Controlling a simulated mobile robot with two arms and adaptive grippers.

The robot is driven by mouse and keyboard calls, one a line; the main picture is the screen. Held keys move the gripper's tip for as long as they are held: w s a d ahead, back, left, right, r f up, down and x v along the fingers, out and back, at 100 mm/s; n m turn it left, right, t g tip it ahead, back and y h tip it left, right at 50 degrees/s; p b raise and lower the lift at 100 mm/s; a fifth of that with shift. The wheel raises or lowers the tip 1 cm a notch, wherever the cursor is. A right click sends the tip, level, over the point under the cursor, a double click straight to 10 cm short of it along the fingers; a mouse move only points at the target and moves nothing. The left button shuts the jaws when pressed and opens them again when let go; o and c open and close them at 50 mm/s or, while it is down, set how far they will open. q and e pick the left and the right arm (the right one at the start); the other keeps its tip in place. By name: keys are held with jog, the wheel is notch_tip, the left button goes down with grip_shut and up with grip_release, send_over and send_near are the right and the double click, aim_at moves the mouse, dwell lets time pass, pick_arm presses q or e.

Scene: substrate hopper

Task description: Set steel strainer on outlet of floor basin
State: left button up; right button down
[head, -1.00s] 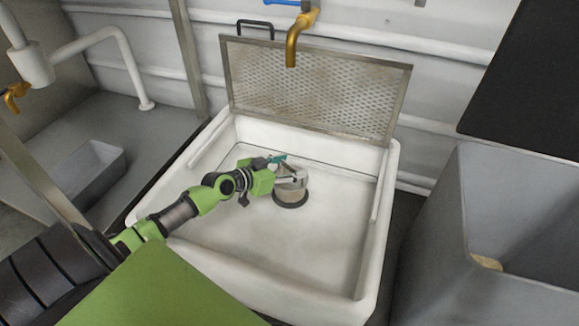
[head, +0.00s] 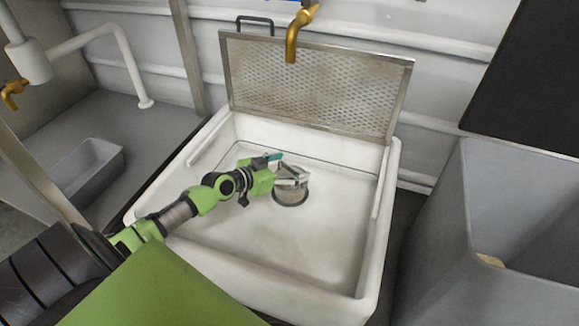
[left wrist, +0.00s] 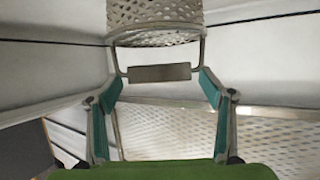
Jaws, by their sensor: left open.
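The steel strainer (head: 290,196) sits at the outlet in the floor of the white basin (head: 240,235). It covers most of the outlet, so only a thin dark rim shows around its base. In the left wrist view the strainer (left wrist: 155,14) is a perforated metal basket with a wire handle and a flat grip bar (left wrist: 160,72). My left gripper (head: 298,178) is just above the strainer. In the left wrist view its fingers (left wrist: 159,84) are spread, with the grip bar between the tips and gaps at both sides. My right gripper is not in view.
A perforated metal grate (head: 310,85) stands upright along the basin's back. A brass tap (head: 297,35) hangs above it. A grey bin (head: 520,240) stands at the right, and a grey trough (head: 90,172) lies at the left. The basin's front floor is clear.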

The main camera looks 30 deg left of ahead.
pick_arm(q)
jog(key=v, duration=1.2)
